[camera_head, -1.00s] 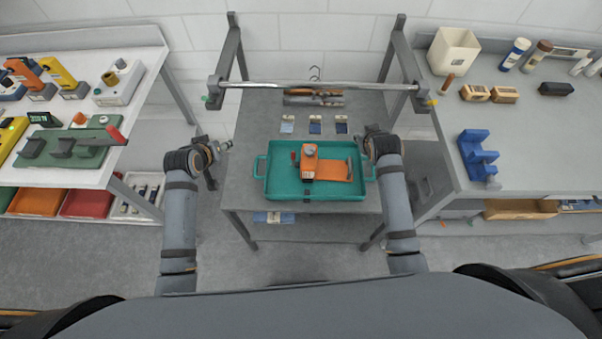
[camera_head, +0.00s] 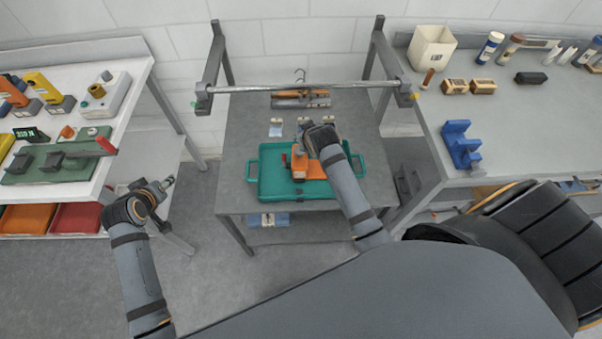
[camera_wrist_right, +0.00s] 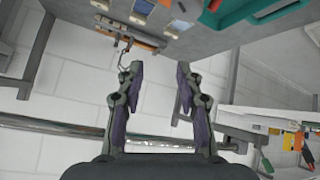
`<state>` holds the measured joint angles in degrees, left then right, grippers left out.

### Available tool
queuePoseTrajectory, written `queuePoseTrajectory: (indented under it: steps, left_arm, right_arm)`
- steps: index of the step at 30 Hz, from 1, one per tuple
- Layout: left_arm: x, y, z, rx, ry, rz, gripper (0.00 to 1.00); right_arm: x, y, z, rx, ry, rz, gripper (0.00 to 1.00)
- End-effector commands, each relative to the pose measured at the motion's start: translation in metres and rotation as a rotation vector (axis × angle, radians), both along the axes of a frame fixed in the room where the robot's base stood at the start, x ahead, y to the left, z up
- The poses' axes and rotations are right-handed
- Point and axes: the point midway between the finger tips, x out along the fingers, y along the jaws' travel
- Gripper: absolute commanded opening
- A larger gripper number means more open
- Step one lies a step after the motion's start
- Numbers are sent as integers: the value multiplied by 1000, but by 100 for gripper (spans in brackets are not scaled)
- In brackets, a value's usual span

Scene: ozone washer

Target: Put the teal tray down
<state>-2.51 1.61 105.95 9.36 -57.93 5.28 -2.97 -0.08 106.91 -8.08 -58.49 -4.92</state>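The teal tray (camera_head: 267,184) appears to lie flat on the grey table (camera_head: 236,135), with a handle at each side. An orange device (camera_head: 313,168) sits in it, partly hidden by my right arm. My right gripper (camera_head: 305,127) is above the tray's far side in the head view. In the right wrist view this gripper (camera_wrist_right: 158,72) is open, with nothing between its fingers, and a corner of the tray (camera_wrist_right: 262,12) shows at the upper right. My left gripper (camera_head: 170,182) is left of the table, apart from the tray; its fingers are too small to read.
A metal rail (camera_head: 290,88) spans the table's posts above its back half. A white bench (camera_head: 125,110) stands left, and a grey bench (camera_head: 530,130) with a blue holder (camera_head: 460,145) stands right.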

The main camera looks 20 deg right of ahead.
Motion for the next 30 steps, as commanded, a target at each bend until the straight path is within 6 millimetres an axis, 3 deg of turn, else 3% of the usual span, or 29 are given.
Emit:
queuePoseTrajectory:
  steps: [15, 30]
  left_arm:
    - [0, 0, 0, 0, 0, 0, 36]
    - [0, 0, 0, 0, 0, 0, 36]
  right_arm:
    - [-75, 14, 73, 1, -1, 0, 36]
    - [-83, 15, 81, -1, -1, 2, 36]
